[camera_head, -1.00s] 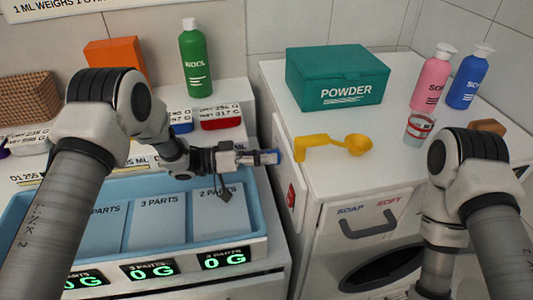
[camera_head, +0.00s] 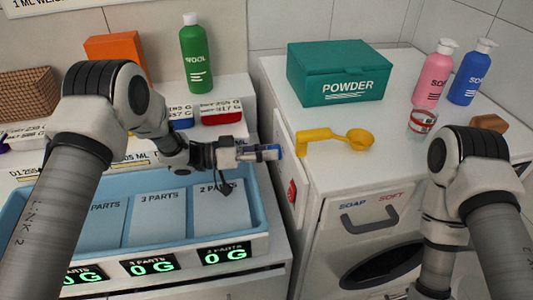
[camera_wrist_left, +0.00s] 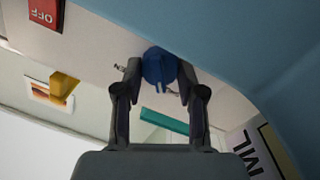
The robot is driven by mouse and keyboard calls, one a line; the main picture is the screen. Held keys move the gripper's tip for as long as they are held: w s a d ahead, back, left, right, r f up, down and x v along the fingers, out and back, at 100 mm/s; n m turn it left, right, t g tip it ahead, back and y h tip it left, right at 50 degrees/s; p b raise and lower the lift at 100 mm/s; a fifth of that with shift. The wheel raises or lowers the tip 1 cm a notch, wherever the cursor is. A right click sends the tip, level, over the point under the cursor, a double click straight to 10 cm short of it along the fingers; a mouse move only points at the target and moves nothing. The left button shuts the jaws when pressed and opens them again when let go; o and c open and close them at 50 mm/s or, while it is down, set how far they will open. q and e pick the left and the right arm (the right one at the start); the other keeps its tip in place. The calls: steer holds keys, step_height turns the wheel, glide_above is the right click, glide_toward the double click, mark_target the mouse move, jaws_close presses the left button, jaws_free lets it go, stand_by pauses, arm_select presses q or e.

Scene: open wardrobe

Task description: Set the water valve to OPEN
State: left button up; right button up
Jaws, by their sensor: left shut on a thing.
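The blue water valve knob (camera_wrist_left: 160,68) sits on the pale side panel in the left wrist view, between my left fingers. My left gripper (camera_wrist_left: 160,80) is shut on it, one finger on each side. In the head view the left gripper (camera_head: 250,154) points right, with a blue part (camera_head: 272,152) at its tip, beside the white cabinet's left side. Small marks flank the knob but are too small to read, so I cannot tell its setting. My right gripper is out of view; only its arm shows at the right.
A red OFF plate (camera_wrist_left: 43,12) is on the same panel. A yellow scoop (camera_head: 345,138), a teal powder box (camera_head: 338,75) and pink (camera_head: 433,78) and blue (camera_head: 472,75) bottles stand on the white cabinet. A light blue tray (camera_head: 258,232) lies below the left arm.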

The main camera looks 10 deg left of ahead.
arm_select(q)
steer(key=shift+m+b, duration=1.4)
steer(key=shift+m, duration=1.1)
steer(key=o, duration=1.1)
steer(key=shift+d, duration=0.1)
steer(key=shift+o, duration=0.2)
steer(key=v, duration=1.2)
steer(key=shift+r, duration=0.15)
